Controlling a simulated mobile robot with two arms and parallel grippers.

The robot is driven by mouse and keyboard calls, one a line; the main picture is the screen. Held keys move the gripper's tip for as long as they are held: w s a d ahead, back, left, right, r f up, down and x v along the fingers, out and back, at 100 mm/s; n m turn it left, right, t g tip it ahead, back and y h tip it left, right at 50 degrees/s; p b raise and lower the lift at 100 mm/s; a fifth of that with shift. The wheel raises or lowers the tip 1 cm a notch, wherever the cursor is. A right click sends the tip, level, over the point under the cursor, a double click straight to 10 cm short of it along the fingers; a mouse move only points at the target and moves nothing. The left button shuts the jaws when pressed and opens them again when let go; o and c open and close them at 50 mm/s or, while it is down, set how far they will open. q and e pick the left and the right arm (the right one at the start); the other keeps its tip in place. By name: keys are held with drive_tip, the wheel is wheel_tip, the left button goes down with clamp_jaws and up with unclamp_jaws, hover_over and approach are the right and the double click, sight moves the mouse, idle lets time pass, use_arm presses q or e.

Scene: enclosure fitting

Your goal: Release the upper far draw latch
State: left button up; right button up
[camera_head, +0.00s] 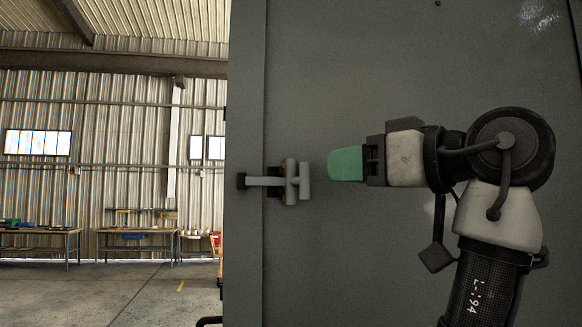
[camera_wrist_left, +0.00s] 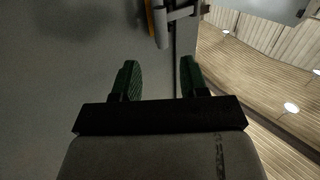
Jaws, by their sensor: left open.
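A grey draw latch (camera_head: 291,182) sits on the edge of the tall grey enclosure. Its bar runs left across the edge seam to a dark catch (camera_head: 241,181), and its T-shaped handle is at the right end. The latch also shows in the left wrist view (camera_wrist_left: 161,25), at the top and partly cut off by the frame. My left gripper (camera_head: 346,164) has green fingertips and is just right of the handle, apart from it. In the left wrist view the two fingers (camera_wrist_left: 158,78) are spread with nothing between them. My right gripper is not in view.
The grey enclosure wall (camera_head: 350,270) fills the right of the head view, with its vertical edge left of the latch. Workbenches (camera_head: 137,233) stand far off at the left by the corrugated wall. The floor between is open.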

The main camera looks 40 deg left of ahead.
sight(309, 169)
use_arm(q)
drive_tip(key=a+p, duration=0.2)
drive_tip(key=a, duration=0.1)
drive_tip(key=shift+r, duration=0.4)
drive_tip(key=a, duration=0.2)
drive_tip(key=a+p, duration=0.1)
drive_tip(key=a, duration=0.1)
drive_tip(key=w+a, duration=0.1)
drive_tip(key=shift+a+f, duration=0.35)
drive_tip(key=shift+a, duration=0.05)
drive_tip(key=shift+s+d, duration=0.15)
drive_tip(key=shift+d, duration=0.35)
drive_tip(key=shift+c, duration=0.4)
drive_tip(key=shift+a, duration=0.2)
drive_tip(key=c, duration=0.5)
clamp_jaws()
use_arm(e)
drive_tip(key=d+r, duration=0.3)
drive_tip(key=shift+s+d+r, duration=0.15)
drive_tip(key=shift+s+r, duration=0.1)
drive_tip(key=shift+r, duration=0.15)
